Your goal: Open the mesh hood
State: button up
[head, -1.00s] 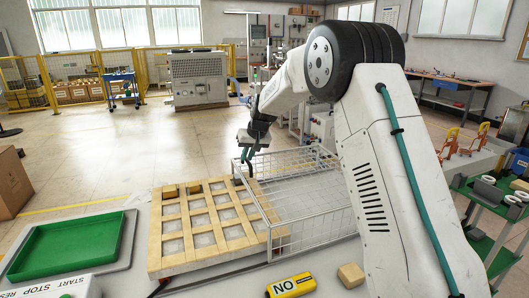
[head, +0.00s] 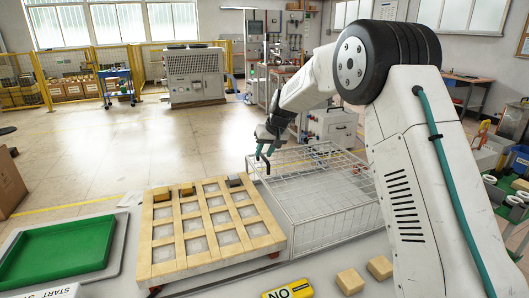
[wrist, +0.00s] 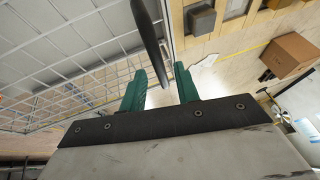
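The mesh hood (head: 325,195) is a low silver wire cage right of the wooden grid tray (head: 160,255). Its left side runs along the tray's right edge. My gripper (head: 264,156) is at the hood's far left corner. In the wrist view my green fingers (wrist: 161,70) stand apart. A dark bar (wrist: 150,35) reaches down between them, nearer the right finger. It looks like a handle of the hood, but its join is out of view. I cannot see both fingers pressing on it. The hood's mesh (wrist: 60,60) fills the left of the wrist view.
A grey block (head: 235,180) and two brownish blocks sit in the tray's far row. A green tray (head: 65,245) lies at left. A yellow "NO" block (head: 290,289) and two tan blocks (head: 350,281) lie in front. My arm covers the right side.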

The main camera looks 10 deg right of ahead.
jog(key=shift+f, duration=0.1)
jog(key=v, duration=0.7)
jog(key=shift+s+r, duration=0.15)
jog(key=shift+r, duration=0.2)
jog(key=shift+d, duration=0.15)
jog(key=s+d+r+g+h, duration=0.1)
jog(key=s+d, duration=0.1)
jog(key=s, duration=2.5)
jog(key=s+d+r+m+g+h, duration=0.1)
jog(key=s+d, duration=0.1)
jog(key=s, duration=2.4)
jog(key=shift+s+r+g+h, duration=0.3)
jog(key=shift+s+r+g, duration=0.1)
